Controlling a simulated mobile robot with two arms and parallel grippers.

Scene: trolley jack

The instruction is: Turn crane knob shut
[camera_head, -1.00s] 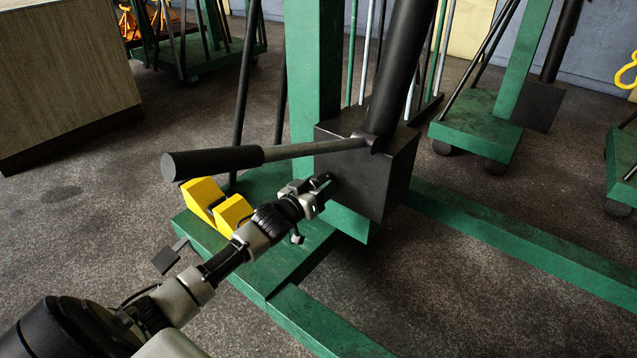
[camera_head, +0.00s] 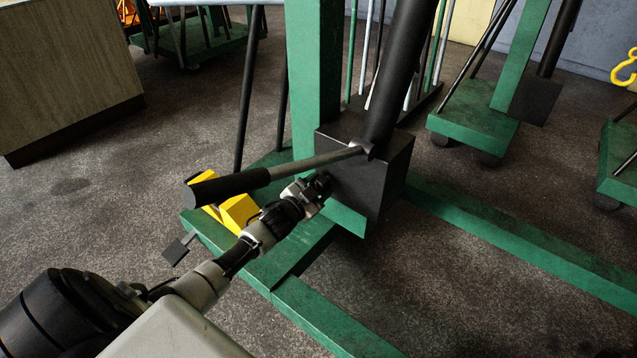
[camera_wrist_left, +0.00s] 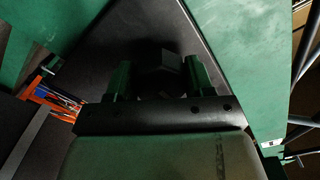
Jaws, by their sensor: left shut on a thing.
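The green crane has a black block (camera_head: 365,160) at the foot of its post and black cylinder. My left gripper (camera_head: 322,183) is at the left face of this block. In the left wrist view, its two fingers (camera_wrist_left: 160,78) are on either side of a dark knob (camera_wrist_left: 165,65) and are shut on it. The knob is dark against the dark block, so its turn angle is hard to tell. In the head view the gripper hides the knob. My right gripper is not in view.
The crane's pump handle (camera_head: 235,186) reaches left, just above my left wrist. A yellow wedge block (camera_head: 238,211) sits on the green base (camera_head: 318,307) close to my forearm. Other green cranes (camera_head: 472,125) stand behind to the right.

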